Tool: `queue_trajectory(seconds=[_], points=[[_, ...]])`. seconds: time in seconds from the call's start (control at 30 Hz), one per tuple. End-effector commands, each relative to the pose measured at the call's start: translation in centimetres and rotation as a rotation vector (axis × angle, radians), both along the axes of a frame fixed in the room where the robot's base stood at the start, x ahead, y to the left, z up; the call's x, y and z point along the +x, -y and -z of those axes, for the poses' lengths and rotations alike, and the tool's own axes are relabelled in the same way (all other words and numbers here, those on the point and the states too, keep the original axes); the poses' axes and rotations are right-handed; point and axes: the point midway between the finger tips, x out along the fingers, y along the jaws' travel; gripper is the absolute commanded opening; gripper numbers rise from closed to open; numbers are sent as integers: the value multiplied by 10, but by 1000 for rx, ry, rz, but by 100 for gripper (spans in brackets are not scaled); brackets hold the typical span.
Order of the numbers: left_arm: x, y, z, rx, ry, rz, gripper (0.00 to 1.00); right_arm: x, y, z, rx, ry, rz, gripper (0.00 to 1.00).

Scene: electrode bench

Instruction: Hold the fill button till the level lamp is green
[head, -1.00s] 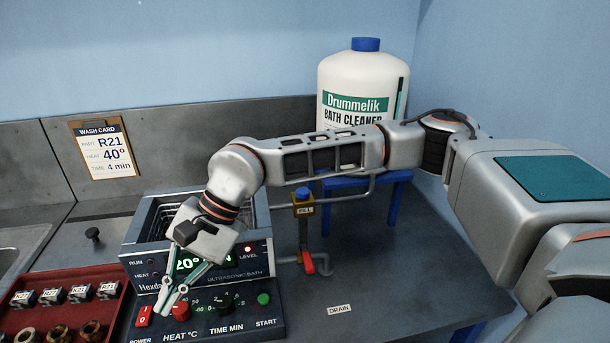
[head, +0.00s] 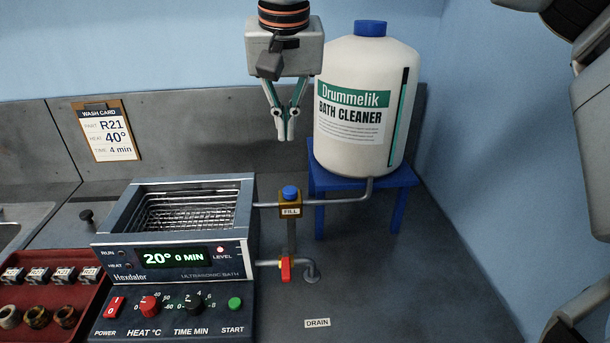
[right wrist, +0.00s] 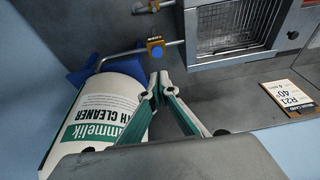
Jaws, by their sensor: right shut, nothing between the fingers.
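The blue fill button (head: 291,192) sits on top of a brown valve box labelled FILL, on the pipe between the bath and the cleaner bottle. It also shows in the right wrist view (right wrist: 156,52). My left gripper is not in view.
The Drummelik cleaner bottle (head: 350,150) stands on a blue stand (head: 365,181) close right of my right gripper. A red drain handle (head: 285,269) is below the button. A red tray (head: 75,317) with parts is at the left. The wash card (head: 107,132) leans on the back panel.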

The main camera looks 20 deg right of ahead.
Motion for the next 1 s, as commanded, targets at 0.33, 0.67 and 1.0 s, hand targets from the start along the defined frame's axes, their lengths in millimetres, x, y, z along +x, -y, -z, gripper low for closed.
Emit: queue_trajectory(seconds=[0.33,0.67,1.0], points=[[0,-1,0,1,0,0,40,-1,4,-7,-15,6,3,0],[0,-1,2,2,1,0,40,4,5,14,-14,2,4,0],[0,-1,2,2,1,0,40,22,10,77,-15,2,3,0]])
